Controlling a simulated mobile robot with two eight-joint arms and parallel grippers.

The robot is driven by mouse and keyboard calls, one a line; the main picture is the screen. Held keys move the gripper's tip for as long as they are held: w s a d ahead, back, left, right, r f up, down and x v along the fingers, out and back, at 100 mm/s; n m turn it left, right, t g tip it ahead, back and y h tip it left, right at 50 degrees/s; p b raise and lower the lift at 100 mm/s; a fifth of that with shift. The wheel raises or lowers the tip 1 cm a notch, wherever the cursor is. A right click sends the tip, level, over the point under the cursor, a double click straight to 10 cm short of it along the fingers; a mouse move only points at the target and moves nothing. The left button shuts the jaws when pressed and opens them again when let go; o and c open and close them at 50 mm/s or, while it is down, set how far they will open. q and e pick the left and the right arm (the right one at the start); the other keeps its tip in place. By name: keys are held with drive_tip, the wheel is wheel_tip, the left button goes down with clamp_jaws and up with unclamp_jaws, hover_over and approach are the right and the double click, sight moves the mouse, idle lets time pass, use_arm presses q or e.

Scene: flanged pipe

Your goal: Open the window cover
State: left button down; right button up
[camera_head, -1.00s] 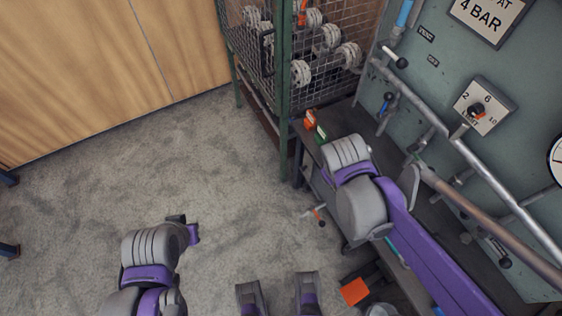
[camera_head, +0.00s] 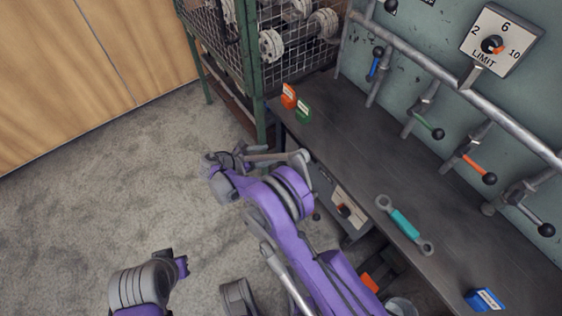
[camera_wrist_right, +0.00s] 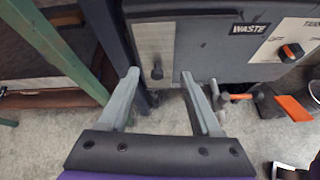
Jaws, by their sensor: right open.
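No part in view can be told for certain as the window cover. In the right wrist view, a beige panel (camera_wrist_right: 155,52) with a small black knob is set in the front of a grey box under the bench. My right gripper (camera_wrist_right: 160,73) is open and empty, its fingers spread on either side of that panel's lower part; the gap in depth is unclear. In the head view the right gripper (camera_head: 280,157) is beside the bench's left front, partly hidden by my own arm. My left arm shows at the bottom; its gripper is not in view.
A grey bench top (camera_head: 350,170) carries orange and green tags, a teal-handled wrench (camera_head: 404,225) and a blue box (camera_head: 484,299). Valve levers line the wall. A green-framed mesh cage (camera_head: 246,60) stands close by. A WASTE label (camera_wrist_right: 249,29) marks the box. Floor at left is clear.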

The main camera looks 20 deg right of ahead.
drive_tip(key=n+h+b, duration=0.1)
drive_tip(key=n+b, duration=0.1)
approach(284, 158)
drive_tip(key=a, duration=0.1)
drive_tip(key=b+x, duration=0.1)
drive_tip(key=x, duration=0.9)
drive_tip(key=shift+s+d+r+b, duration=0.1)
drive_tip(key=shift+d+r+b, duration=0.05)
drive_tip(key=shift+r+b, duration=0.15)
clamp_jaws()
idle(0.7)
